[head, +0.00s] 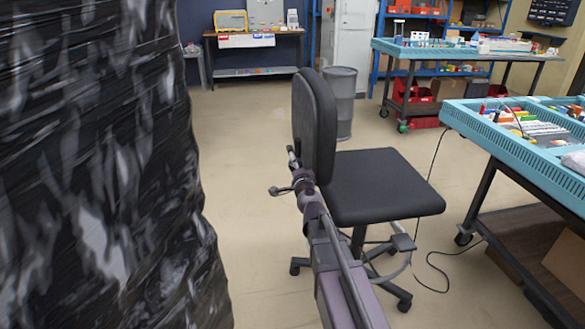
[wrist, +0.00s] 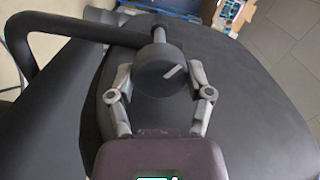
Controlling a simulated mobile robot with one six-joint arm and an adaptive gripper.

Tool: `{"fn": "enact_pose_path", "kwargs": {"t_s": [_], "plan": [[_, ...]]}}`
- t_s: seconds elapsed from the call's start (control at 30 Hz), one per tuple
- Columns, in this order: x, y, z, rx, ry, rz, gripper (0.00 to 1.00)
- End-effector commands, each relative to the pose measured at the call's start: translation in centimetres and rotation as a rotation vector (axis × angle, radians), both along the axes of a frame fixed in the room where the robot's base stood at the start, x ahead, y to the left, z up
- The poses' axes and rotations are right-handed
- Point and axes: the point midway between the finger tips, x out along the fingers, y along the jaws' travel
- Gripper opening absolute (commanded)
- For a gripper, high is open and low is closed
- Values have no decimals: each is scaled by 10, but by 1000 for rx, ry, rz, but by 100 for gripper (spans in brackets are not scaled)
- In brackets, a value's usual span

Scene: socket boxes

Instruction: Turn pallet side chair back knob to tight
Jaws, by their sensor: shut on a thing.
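The black office chair stands beside the wrapped pallet, with its backrest (head: 315,125) upright and its seat (head: 375,185) to the right. My arm reaches in from the bottom of the head view to the rear of the backrest. My gripper (head: 300,180) is there, low behind the back. In the wrist view the round dark knob (wrist: 160,70) with a pale slanted mark on its face sits between the two fingers of my gripper (wrist: 163,78). The fingers are shut on its left and right sides. In the head view the knob is hidden or too small to make out.
The pallet (head: 100,170) in black wrap fills the left side. A blue-topped workbench (head: 475,130) with parts stands at the right, and a cable lies on the floor near it. A grey bin (head: 341,100) stands behind the chair. Floor between pallet and chair is clear.

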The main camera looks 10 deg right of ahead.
Motion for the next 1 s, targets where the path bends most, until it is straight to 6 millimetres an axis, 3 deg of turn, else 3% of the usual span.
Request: {"fn": "enact_pose_path", "kwargs": {"t_s": [1.0], "plan": [[1, -5, 0, 930, -2, -12, 19]]}}
